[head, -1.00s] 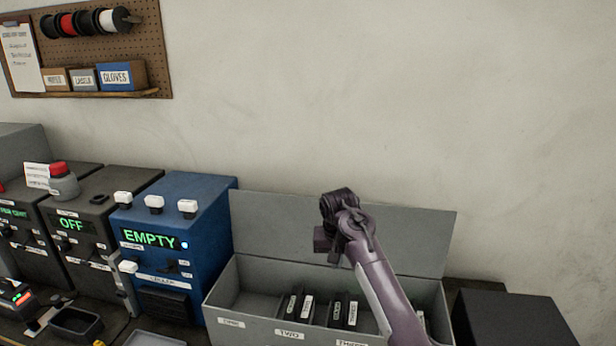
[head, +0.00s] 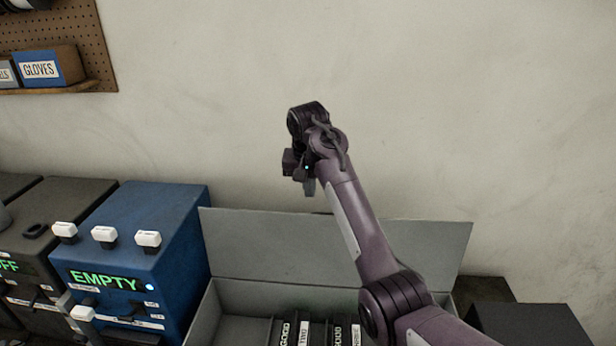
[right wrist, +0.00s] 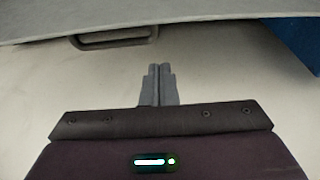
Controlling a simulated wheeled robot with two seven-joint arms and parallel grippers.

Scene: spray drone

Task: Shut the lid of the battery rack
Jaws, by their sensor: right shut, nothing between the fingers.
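The battery rack (head: 204,318) is a grey box with labelled batteries (head: 318,330) inside. Its grey lid (head: 265,248) stands open, upright along the back. My right gripper (head: 309,188) is shut and empty, pointing down just above the lid's top edge in the head view. In the right wrist view, the shut fingers (right wrist: 158,84) point toward a grey panel edge (right wrist: 200,22), which looks like the lid, with a dark bar handle (right wrist: 115,38) on it. I see no contact. My right arm hides part of the lid and rack. My left gripper is out of view.
A blue box reading EMPTY (head: 140,245) with white knobs stands close to the rack's left. A dark box (head: 525,325) is at its right. A plain wall (head: 450,120) rises behind. A pegboard shelf (head: 60,88) hangs at upper left.

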